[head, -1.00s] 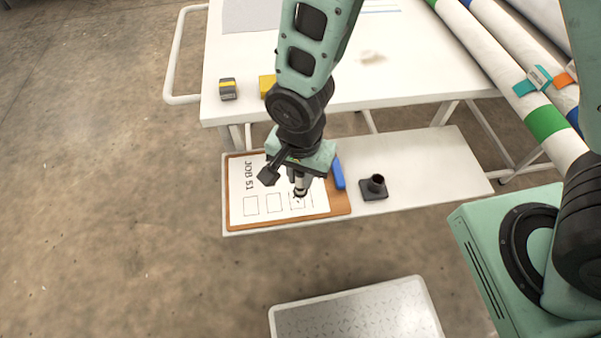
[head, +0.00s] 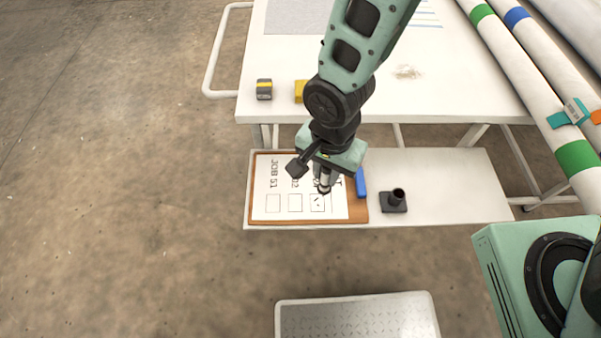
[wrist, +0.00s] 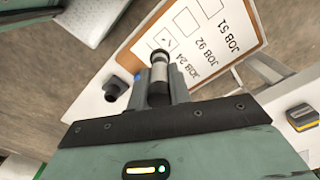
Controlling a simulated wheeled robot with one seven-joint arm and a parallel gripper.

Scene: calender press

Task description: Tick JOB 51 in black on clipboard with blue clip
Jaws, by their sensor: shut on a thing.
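The clipboard (head: 258,221) lies on the lower shelf with its blue clip (head: 361,183) at the right end. Its white sheet has rows JOB 51, JOB 92 and JOB 24, readable in the wrist view. The JOB 51 box (head: 273,203) is empty, as is the JOB 92 box (head: 295,203). The JOB 24 box (head: 317,203) holds a small dark mark; it also shows in the wrist view (wrist: 165,42). My gripper (head: 327,171) is shut on a marker (wrist: 159,67) with a dark end, near the JOB 24 box. Whether its tip touches the paper is unclear.
A black holder (head: 394,201) stands on the shelf right of the clipboard. The white table (head: 450,95) overhangs behind, with a grey-yellow block (head: 264,89) and a yellow block (head: 300,91). Large rolls (head: 530,100) are at right. A grey step (head: 355,316) stands in front.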

